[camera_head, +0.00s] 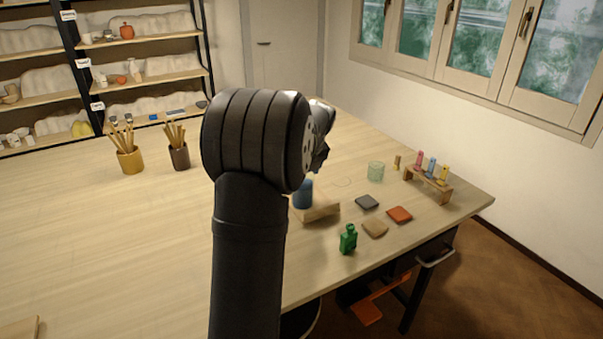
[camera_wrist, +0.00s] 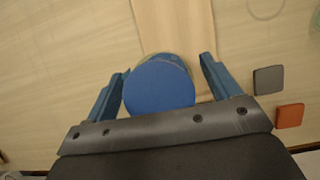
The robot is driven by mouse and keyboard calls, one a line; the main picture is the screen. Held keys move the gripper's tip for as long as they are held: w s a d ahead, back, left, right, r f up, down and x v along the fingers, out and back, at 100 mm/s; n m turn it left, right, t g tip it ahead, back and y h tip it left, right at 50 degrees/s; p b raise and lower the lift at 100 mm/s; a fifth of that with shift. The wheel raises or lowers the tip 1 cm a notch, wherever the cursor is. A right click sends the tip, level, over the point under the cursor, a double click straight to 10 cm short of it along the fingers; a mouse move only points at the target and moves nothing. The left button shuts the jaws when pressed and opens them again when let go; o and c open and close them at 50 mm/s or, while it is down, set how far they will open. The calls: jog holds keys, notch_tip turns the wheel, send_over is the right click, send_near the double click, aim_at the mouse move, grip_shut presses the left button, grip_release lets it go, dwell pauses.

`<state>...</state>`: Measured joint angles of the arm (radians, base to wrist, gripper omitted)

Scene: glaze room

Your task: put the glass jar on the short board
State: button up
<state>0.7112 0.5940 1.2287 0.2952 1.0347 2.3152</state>
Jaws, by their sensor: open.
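A blue round-topped vessel (camera_wrist: 160,88) is between the fingers of my gripper (camera_wrist: 163,75), which is open around it. A dull greenish edge shows behind its blue top. In the head view the blue vessel (camera_head: 303,195) stands upright at the near end of a pale wooden board (camera_head: 322,213). The rest of that board is hidden by my arm; in the wrist view the board (camera_wrist: 172,22) runs up past the vessel. A clear, pale green cylinder (camera_head: 376,171) stands apart on the table to the right. I cannot tell which of the two is the glass jar.
A grey tile (camera_head: 367,202), an orange tile (camera_head: 399,214) and a tan tile (camera_head: 375,228) lie right of the board. A green bottle (camera_head: 348,239) stands near the front edge. A wooden rack (camera_head: 430,185) holds coloured vials.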

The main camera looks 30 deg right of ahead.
jog(key=v, duration=1.1)
jog(key=shift+s+r, duration=0.25)
jog(key=shift+r, duration=0.05)
jog(key=x, duration=1.2)
jog(key=shift+w+f, duration=0.15)
jog(key=shift+f, duration=0.2)
notch_tip(320, 180, up, 3)
jog(key=shift+r, duration=0.85)
